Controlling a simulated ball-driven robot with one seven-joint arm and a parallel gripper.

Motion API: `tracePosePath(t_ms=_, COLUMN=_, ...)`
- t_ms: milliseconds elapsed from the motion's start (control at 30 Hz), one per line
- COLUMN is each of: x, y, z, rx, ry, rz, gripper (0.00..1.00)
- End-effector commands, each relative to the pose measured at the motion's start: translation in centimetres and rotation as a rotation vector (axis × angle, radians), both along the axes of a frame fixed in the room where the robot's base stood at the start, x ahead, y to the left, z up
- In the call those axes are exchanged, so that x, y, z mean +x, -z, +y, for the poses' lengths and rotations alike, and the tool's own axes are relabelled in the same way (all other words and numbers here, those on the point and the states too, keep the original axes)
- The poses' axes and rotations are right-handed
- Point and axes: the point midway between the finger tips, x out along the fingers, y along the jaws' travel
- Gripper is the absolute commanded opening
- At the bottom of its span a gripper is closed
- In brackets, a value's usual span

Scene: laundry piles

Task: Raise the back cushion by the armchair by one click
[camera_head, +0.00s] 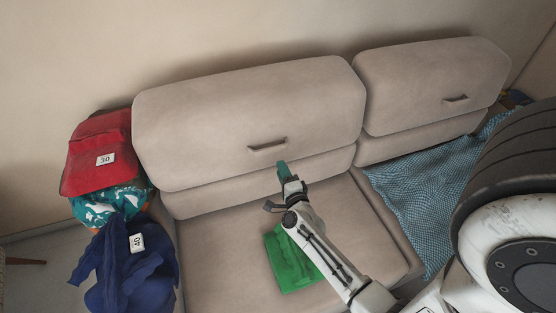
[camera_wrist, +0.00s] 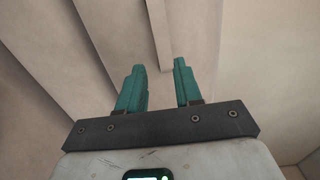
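Two beige back cushions stand side by side on the sofa: a left one (camera_head: 240,100) and a right one (camera_head: 425,80). Each has a slim brown handle on its front, the left handle (camera_head: 267,145) and the right handle (camera_head: 456,98). No armchair is clearly seen, so I cannot tell which cushion is by it. My gripper (camera_head: 282,168), with teal fingers, is just below the left handle. In the wrist view my gripper (camera_wrist: 159,68) has its fingers apart. A pale strip (camera_wrist: 158,35) runs toward the gap; I cannot tell whether it is the handle.
A green cloth (camera_head: 290,262) lies on the seat (camera_head: 215,265) under my arm. A blue patterned cloth (camera_head: 415,200) covers the right seat. A red bundle (camera_head: 95,150), a teal patterned cloth (camera_head: 105,203) and a dark blue cloth (camera_head: 130,270) are piled at the left end.

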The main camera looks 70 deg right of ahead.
Motion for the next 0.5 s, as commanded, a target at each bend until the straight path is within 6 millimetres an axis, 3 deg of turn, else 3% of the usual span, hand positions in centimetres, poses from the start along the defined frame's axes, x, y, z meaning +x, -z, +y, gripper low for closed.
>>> tracePosePath(t_ms=200, x=-1.11, y=0.03, z=1.31, rx=0.001, ry=0.0, rz=0.001, gripper=0.34)
tracePosePath(t_ms=500, x=-1.16, y=0.02, z=1.39, rx=0.0, ry=0.0, rz=0.0, gripper=0.34)
